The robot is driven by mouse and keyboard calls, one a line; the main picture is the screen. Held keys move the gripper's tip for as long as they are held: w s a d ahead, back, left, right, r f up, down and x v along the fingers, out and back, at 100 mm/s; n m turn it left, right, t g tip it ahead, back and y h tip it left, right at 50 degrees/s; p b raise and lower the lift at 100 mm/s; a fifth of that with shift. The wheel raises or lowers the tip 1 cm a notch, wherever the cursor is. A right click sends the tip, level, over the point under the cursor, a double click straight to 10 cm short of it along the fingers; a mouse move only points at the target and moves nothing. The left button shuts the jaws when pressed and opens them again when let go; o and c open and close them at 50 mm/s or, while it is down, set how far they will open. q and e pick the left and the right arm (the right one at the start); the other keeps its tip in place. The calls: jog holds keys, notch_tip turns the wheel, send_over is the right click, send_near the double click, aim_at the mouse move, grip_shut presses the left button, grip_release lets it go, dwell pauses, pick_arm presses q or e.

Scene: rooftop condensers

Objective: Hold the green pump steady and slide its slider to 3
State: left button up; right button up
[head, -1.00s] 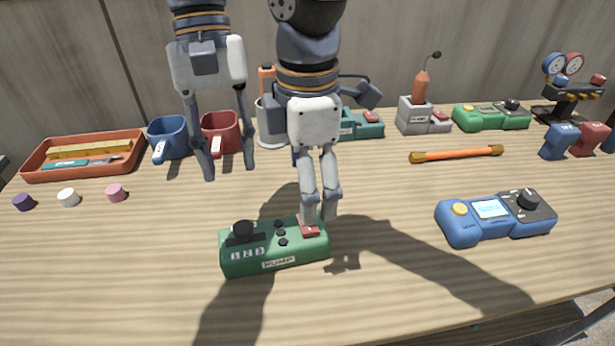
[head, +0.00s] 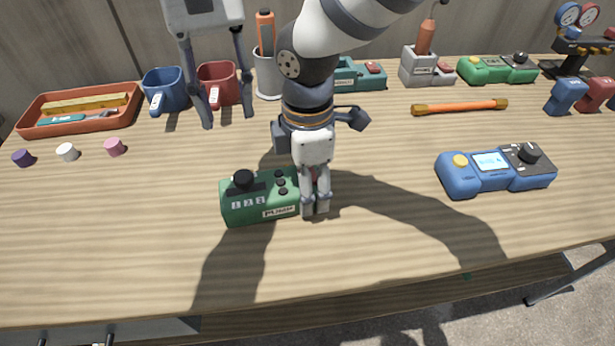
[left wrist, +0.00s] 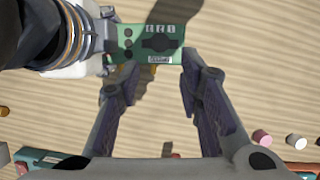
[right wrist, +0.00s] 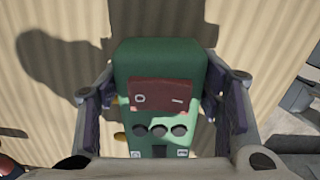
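The green pump (head: 272,211) lies on the table near the front, with a black slider knob (head: 243,180) above the figures 1, 2, 3. The knob stands toward the 1–2 side; its exact mark is unclear. My right gripper (head: 315,208) is down at the pump's right end. In the right wrist view its open fingers (right wrist: 163,105) stand on either side of the pump (right wrist: 160,62) and its red plate (right wrist: 158,94); firm contact is not visible. My left gripper (head: 228,120) is open and empty, behind and above the pump; its fingers also show in the left wrist view (left wrist: 157,62).
Purple, white and pink caps (head: 114,147) and an orange tray (head: 30,127) lie at left. Blue (head: 167,90) and red (head: 217,84) mugs stand behind my left gripper. A blue device (head: 462,181) and an orange rod (head: 460,107) lie right. The front left table is clear.

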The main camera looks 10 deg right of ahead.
aim_at(241, 175)
jog(key=c, duration=0.9)
pick_arm(q)
jog(key=shift+o, duration=1.3)
jog(key=shift+a, duration=0.1)
pick_arm(e)
jog(key=shift+c, duration=0.5)
pick_arm(q)
jog(key=a+r+n+t+h, duration=0.1)
jog(key=a+r+n+h, duration=0.2)
jog(key=n, duration=0.5)
jog(key=shift+n, duration=0.3)
jog(key=x, duration=0.8)
jog(key=a+x, duration=0.1)
jog(key=x, duration=0.3)
jog(key=shift+s+d+f, duration=0.15)
jog(key=shift+f, duration=0.3)
